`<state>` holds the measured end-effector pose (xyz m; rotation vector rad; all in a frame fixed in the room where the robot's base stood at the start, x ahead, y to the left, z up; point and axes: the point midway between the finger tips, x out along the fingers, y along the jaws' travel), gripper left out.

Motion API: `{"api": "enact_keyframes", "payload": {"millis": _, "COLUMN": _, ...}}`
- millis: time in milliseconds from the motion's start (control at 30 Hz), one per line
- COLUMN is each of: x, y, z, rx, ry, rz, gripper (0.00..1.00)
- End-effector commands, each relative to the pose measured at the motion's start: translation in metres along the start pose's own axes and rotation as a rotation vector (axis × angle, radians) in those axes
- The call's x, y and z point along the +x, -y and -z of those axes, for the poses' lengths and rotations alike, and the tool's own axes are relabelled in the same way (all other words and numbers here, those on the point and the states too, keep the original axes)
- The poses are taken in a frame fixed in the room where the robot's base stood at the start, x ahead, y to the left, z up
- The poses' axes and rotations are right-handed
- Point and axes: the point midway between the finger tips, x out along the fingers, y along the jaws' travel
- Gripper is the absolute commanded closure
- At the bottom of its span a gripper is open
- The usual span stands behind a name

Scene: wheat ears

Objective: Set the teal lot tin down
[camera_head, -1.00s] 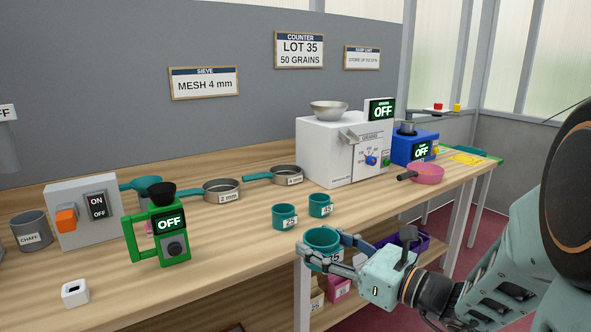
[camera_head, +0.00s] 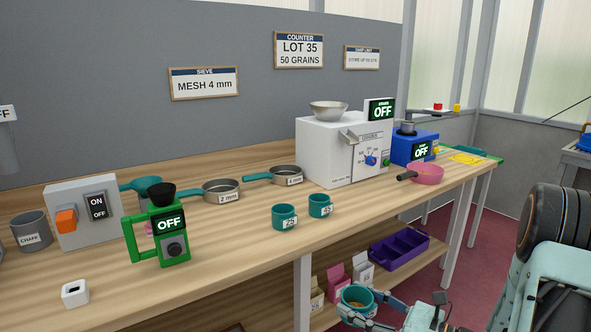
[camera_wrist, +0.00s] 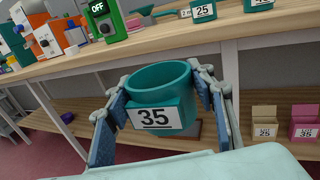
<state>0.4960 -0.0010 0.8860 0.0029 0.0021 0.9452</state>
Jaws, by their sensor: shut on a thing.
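My gripper (camera_head: 362,309) is shut on the teal lot tin (camera_head: 357,293), low in front of the bench and below its top in the head view. The tin's white label reads 35 in the wrist view (camera_wrist: 155,117), where my gripper's fingers (camera_wrist: 165,105) clasp it from both sides. The tin is upright or nearly so and held in the air. Two more teal tins stand on the bench top, one labelled 25 (camera_head: 285,218) and one labelled 45 (camera_head: 320,206).
The bench top (camera_head: 240,240) has free room in front of the tins. A lower shelf (camera_head: 425,262) holds a purple tray (camera_head: 399,249) and several labelled packets (camera_head: 337,280). A green meter (camera_head: 170,235), sieves, a white counter (camera_head: 345,155) and a pink pan (camera_head: 427,174) stand on the bench.

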Motion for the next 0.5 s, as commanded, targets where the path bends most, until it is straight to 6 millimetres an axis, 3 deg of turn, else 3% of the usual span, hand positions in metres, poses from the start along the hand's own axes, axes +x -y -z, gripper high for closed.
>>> {"api": "enact_keyframes", "payload": {"millis": 33, "x": 0.002, "y": -0.001, "z": -0.014, "rx": -0.003, "ry": 0.002, "rz": 0.009, "gripper": 0.75}}
{"api": "enact_keyframes", "payload": {"millis": 267, "x": 0.005, "y": 0.000, "z": -0.035, "rx": -0.002, "ry": 0.001, "rz": 0.061, "gripper": 0.75}}
{"api": "enact_keyframes", "payload": {"millis": 500, "x": 0.008, "y": 0.001, "z": -0.070, "rx": 0.002, "ry": 0.001, "rz": 0.151, "gripper": 0.75}}
